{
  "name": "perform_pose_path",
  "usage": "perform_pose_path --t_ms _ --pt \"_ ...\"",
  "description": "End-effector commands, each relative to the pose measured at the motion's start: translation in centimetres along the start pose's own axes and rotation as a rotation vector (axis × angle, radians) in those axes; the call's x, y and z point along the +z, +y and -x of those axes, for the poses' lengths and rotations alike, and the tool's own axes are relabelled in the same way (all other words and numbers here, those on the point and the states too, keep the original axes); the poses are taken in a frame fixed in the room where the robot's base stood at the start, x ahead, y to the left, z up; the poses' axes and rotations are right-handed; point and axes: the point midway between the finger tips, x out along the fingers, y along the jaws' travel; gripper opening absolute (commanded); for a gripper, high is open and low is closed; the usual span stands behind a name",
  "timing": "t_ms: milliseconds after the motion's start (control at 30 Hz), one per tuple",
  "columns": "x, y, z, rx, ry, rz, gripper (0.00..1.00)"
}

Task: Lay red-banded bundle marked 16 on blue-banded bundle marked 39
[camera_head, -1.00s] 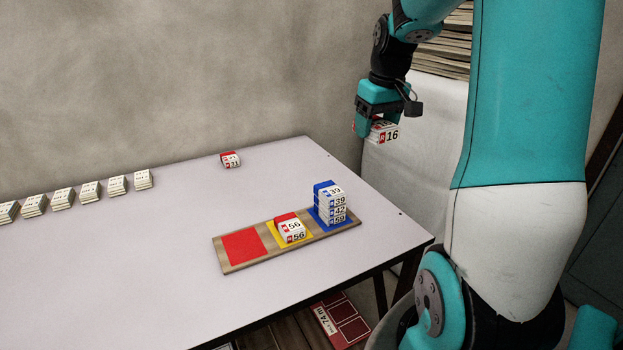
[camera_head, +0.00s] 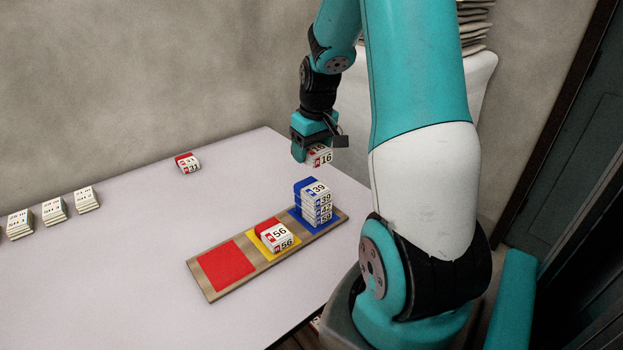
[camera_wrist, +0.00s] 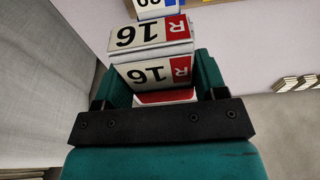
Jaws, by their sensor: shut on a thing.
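My gripper (camera_head: 316,154) is shut on the red-banded bundle marked 16 (camera_head: 321,158) and holds it in the air above and behind the blue-banded stack. In the wrist view the bundle marked 16 (camera_wrist: 150,72) sits between the jaws, its red band facing the camera. The blue-banded bundle marked 39 (camera_head: 318,188) is on top of a stack on the blue square at the board's right end. The two are apart. In the wrist view part of a white bundle with blue (camera_wrist: 155,4) shows at the top edge.
The wooden board (camera_head: 212,290) has a bare red square (camera_head: 226,264) and a yellow square bearing a red-banded bundle marked 56 (camera_head: 270,234). A red-banded bundle marked 31 (camera_head: 188,163) lies at the back. Several white bundles (camera_head: 55,210) stand at left. The table (camera_head: 130,280) is otherwise clear.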

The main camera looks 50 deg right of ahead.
Motion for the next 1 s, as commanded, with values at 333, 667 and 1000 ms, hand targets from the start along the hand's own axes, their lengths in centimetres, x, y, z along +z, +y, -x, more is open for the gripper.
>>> perform_pose_path --t_ms 333,667,1000 --pt "0.8 0.2 -4.7 -0.001 -0.002 -0.003 0.41" --pt "1.3 0.2 -8.1 0.001 0.001 -0.003 0.41" --pt "1.3 0.2 -8.3 0.001 0.001 -0.003 0.72"
